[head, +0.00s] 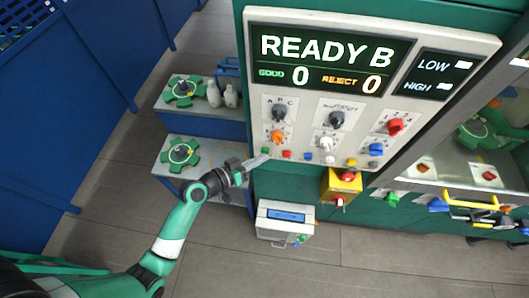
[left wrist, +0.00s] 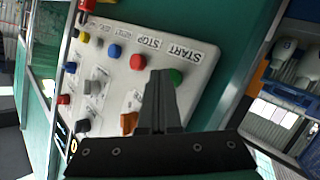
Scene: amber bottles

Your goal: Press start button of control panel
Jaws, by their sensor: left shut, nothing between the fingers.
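The control panel (head: 345,105) shows READY B, GOOD 0 and REJECT 0 on its screen. Its green start button (left wrist: 176,76) lies by the START label in the left wrist view. The head view shows this button (head: 265,150) at the panel's lower left corner. The red stop button (left wrist: 138,62) is beside it, also seen in the head view (head: 286,154). My left gripper (head: 264,159) is shut and empty, its tips close to the green button. In the left wrist view its fingers (left wrist: 160,75) appear between green and red; contact cannot be told. My right gripper is not in view.
Rotary knobs (head: 337,119) sit above the button row. A yellow box with a red button (head: 343,184) and a white box (head: 284,221) are below the panel. Grey floor in front is open.

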